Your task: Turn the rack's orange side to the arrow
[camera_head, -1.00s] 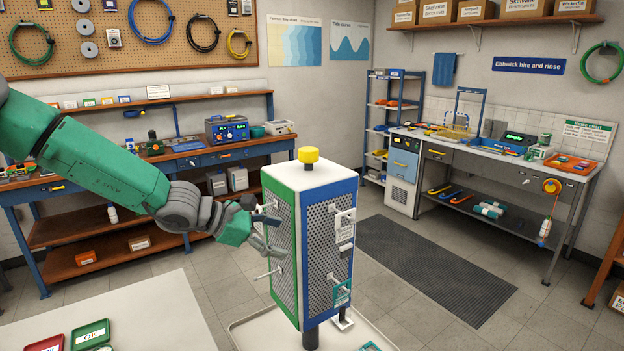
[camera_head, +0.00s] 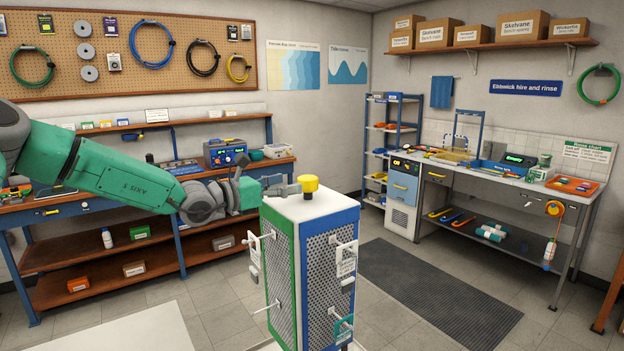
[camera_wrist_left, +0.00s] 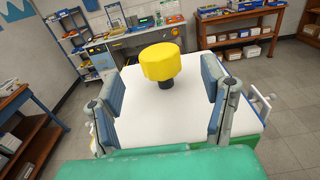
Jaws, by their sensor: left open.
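The rack (camera_head: 310,208) is a tall upright box with a white top and perforated panels with hooks. Its green-edged side (camera_head: 277,258) faces left and its blue-edged side (camera_head: 330,270) faces right; no orange side shows. A yellow knob (camera_head: 308,183) stands on the top, and it also shows in the left wrist view (camera_wrist_left: 162,62). My left gripper (camera_head: 290,187) is level with the knob, above the rack's top. In the left wrist view its open pads (camera_wrist_left: 162,82) flank the knob, with gaps on both sides. I see no arrow. My right gripper is out of view.
Cards hang on the rack's hooks, including a white tag (camera_head: 346,260). A workbench (camera_head: 180,185) stands behind my left arm, and another (camera_head: 500,180) at the right. The floor around the dark mat (camera_head: 440,290) is clear.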

